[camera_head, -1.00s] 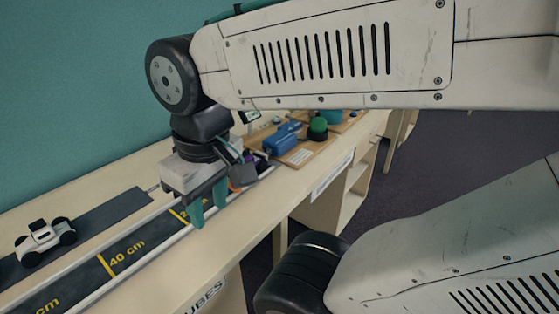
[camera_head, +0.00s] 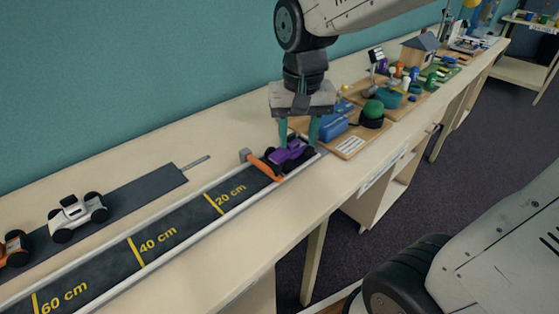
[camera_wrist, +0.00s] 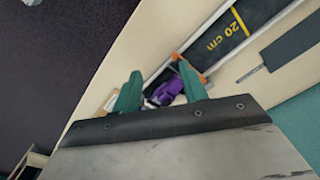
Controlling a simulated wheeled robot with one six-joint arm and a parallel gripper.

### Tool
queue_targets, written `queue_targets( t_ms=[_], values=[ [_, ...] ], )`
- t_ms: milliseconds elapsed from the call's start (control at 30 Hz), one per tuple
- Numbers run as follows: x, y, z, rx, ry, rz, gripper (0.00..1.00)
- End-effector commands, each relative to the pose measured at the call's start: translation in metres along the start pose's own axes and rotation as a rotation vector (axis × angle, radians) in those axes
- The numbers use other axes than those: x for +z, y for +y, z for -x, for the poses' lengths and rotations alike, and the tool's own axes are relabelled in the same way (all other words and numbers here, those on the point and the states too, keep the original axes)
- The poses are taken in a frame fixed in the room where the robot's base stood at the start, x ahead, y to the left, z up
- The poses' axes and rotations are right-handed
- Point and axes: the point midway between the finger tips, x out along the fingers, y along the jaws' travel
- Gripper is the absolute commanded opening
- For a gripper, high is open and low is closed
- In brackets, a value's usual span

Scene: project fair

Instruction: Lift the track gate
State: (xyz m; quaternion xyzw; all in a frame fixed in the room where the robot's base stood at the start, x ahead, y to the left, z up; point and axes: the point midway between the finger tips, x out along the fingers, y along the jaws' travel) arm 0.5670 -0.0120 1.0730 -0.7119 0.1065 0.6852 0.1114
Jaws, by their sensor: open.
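The track gate is an orange bar (camera_head: 264,168) across the dark track, with a grey block (camera_head: 245,155) at its far end. In the wrist view the orange gate (camera_wrist: 189,68) shows just beyond the purple car. A purple toy car (camera_head: 288,154) stands on the track right behind the gate. My gripper (camera_head: 299,143) is open, pointing down, above or around the purple car; I cannot tell if its teal fingers touch it. In the wrist view the fingers (camera_wrist: 162,92) are spread, with the purple car (camera_wrist: 166,90) showing between them.
The track (camera_head: 182,231) has yellow distance marks and light rails. A white car (camera_head: 77,213) and an orange car (camera_head: 12,248) stand on a grey strip at the left. A wooden board (camera_head: 352,141) with a blue block and green dome lies just right of my gripper.

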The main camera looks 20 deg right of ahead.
Motion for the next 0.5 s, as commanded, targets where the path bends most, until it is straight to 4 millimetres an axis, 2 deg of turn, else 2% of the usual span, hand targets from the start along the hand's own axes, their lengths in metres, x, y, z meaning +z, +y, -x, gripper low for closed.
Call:
queue_targets(
  t_ms=[33,100,200,333,500],
  values=[
    [-0.015,-0.008,-0.011,0.005,-0.015,-0.03,0.43],
    [-0.032,-0.017,-0.024,0.009,-0.023,-0.073,0.43],
    [-0.05,-0.027,-0.038,0.013,-0.031,-0.119,0.43],
    [-0.061,-0.034,-0.05,0.016,-0.036,-0.153,0.43],
    [-0.064,-0.034,-0.067,0.017,-0.038,-0.164,0.43]
  ],
)
